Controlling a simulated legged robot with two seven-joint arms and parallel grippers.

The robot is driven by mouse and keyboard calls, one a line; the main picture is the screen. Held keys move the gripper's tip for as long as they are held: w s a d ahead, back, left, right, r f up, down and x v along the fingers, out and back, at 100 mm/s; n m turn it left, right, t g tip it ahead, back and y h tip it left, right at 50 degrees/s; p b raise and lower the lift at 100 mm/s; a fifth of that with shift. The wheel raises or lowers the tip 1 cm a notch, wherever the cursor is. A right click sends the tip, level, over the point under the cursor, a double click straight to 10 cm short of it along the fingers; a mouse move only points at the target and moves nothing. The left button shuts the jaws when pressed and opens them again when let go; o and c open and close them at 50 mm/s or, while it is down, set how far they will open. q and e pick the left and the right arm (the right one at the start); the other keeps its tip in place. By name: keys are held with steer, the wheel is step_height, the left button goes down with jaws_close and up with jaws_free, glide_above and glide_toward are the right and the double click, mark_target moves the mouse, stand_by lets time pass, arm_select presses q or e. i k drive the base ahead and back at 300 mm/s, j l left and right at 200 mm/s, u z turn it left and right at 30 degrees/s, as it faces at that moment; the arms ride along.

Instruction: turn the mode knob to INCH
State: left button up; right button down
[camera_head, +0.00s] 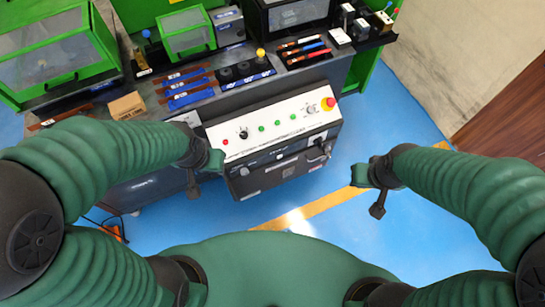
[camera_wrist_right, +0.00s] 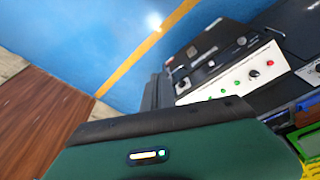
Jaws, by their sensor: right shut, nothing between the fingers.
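The white sloped control panel (camera_head: 275,120) is on the front of the bench. It carries a black knob (camera_head: 243,133) near its left end and a second small knob (camera_head: 311,109) near the right end. I cannot read the labels, so I cannot tell which is the mode knob or where it points. The black knob also shows in the right wrist view (camera_wrist_right: 254,73). My left gripper (camera_head: 214,162) is just left of the panel's lower edge; its finger gap is unclear. My right gripper (camera_head: 361,176) is shut and empty, apart from the panel, to its lower right.
A red mushroom button (camera_head: 328,103) sits at the panel's right end. A dark box (camera_head: 268,173) juts out below the panel. Bars, tools and a cardboard box (camera_head: 126,105) crowd the bench top. Blue floor (camera_head: 405,115) is free on the right.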

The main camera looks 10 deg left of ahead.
mark_target(244, 171)
steer(key=k+u, duration=0.3)
steer(key=u, duration=0.15)
steer(key=k+j+u, duration=0.25)
steer(key=u, duration=0.25)
steer(key=k, duration=0.05)
